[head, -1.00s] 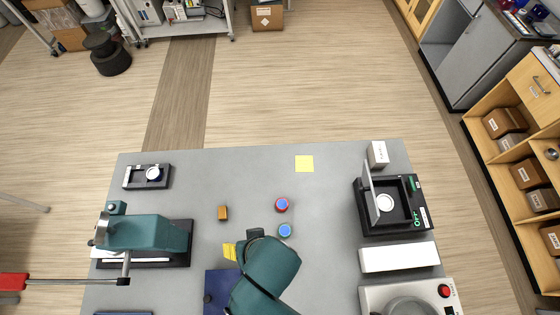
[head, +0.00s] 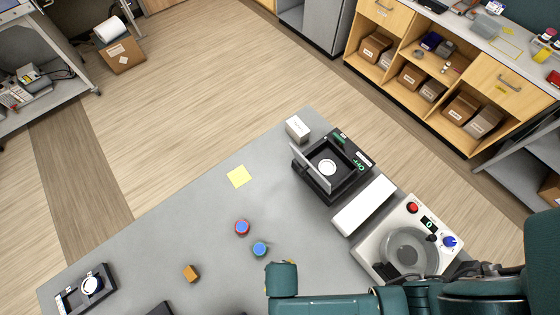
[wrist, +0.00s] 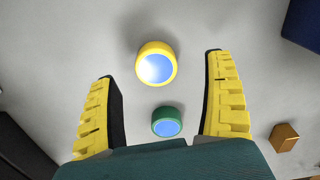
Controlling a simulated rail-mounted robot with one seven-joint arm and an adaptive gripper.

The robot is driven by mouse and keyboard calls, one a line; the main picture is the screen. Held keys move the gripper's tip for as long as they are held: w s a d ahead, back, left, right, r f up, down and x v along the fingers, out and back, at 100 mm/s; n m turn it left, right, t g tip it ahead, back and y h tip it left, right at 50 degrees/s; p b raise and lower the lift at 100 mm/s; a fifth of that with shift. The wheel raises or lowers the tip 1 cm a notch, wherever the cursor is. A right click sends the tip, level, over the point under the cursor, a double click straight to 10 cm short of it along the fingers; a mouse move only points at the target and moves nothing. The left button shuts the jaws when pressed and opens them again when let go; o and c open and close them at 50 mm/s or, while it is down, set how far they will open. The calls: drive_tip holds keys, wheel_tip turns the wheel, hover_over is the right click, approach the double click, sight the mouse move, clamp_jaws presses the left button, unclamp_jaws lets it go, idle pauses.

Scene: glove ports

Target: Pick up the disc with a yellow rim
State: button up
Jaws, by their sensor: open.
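The disc with a yellow rim (wrist: 157,63) and a blue-white top shows in the wrist view, lying on the grey table between the fingertips in the picture. My gripper (wrist: 160,68) is open, with one yellow ribbed finger on each side; contact does not show. A smaller-looking disc with a green rim (wrist: 167,121) lies below it in that view, nearer the palm. In the head view, a blue-topped disc (head: 260,249) lies beside a red-rimmed disc (head: 242,227). I cannot make out the yellow-rimmed disc there; my arm covers part of the table.
An orange-brown block (head: 190,273) lies left of the discs; it also shows in the wrist view (wrist: 284,138). A yellow note (head: 238,176) lies farther back. A black balance (head: 333,165), a white box (head: 364,205) and a round-bowled device (head: 410,250) stand at right.

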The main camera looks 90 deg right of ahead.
drive_tip(key=f, duration=0.4)
drive_tip(key=shift+d+f, duration=0.4)
drive_tip(key=c, duration=1.3)
